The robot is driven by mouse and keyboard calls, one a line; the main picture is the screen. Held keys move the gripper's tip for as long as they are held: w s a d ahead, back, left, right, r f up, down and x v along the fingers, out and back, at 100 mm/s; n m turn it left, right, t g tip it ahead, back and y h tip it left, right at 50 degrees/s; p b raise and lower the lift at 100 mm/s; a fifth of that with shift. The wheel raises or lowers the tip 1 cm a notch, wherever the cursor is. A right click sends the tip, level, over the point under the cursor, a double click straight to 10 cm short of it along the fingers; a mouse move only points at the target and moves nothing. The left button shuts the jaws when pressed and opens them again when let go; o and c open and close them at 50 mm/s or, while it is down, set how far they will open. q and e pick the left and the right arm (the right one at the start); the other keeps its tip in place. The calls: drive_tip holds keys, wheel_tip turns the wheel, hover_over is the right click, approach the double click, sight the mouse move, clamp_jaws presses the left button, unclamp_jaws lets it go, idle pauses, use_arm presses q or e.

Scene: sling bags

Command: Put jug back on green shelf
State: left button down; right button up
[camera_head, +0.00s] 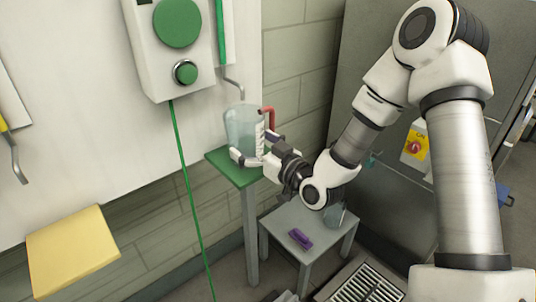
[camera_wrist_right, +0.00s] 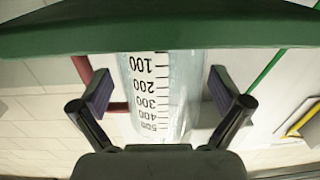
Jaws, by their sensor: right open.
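The clear jug (camera_head: 240,128) with a red handle (camera_head: 268,117) stands upright on the green shelf (camera_head: 241,176). My right gripper (camera_head: 253,158) is at the jug, reaching in from the right, low on its body. In the right wrist view, which is upside down, the jug (camera_wrist_right: 178,95) with its black scale shows between the two separated fingers of the gripper (camera_wrist_right: 160,92). Gaps show on both sides of the jug, so the gripper is open. The green shelf (camera_wrist_right: 160,38) spans the top there and its edge meets the jug's base. My left gripper is not in view.
A yellow shelf (camera_head: 72,252) is at the lower left. A grey table (camera_head: 285,222) below holds a purple brush-like item (camera_head: 300,238) and a clear vessel (camera_head: 335,215). A green hose (camera_head: 186,185) hangs left of the green shelf. A dispenser (camera_head: 160,75) is on the wall.

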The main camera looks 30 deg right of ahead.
drive_tip(key=s, duration=0.2)
drive_tip(key=s+d, duration=0.1)
drive_tip(key=s, duration=0.3)
drive_tip(key=shift+s+d+r+p, duration=0.15)
drive_tip(key=shift+s+r+p, duration=0.1)
drive_tip(key=shift+s+p, duration=0.1)
drive_tip(key=s+a+f+g+p, duration=0.3)
drive_tip(key=s+f+g+p, duration=0.15)
drive_tip(key=f, duration=0.65)
drive_tip(key=s+a+f+g+p, duration=0.35)
drive_tip(key=s+f+g, duration=0.25)
drive_tip(key=f, duration=0.4)
drive_tip(key=s+f+m+g+h, duration=0.1)
drive_tip(key=s+f+g, duration=0.2)
drive_tip(key=s, duration=0.4)
drive_tip(key=s+f+m+g+h, duration=0.1)
drive_tip(key=s+f+g, duration=0.3)
drive_tip(key=s, duration=0.4)
drive_tip(key=shift+s+d+f+h, duration=0.15)
drive_tip(key=shift+d+f+h, duration=0.05)
drive_tip(key=shift+f+h, duration=0.4)
drive_tip(key=shift+d+m, duration=0.1)
drive_tip(key=shift+m, duration=0.2)
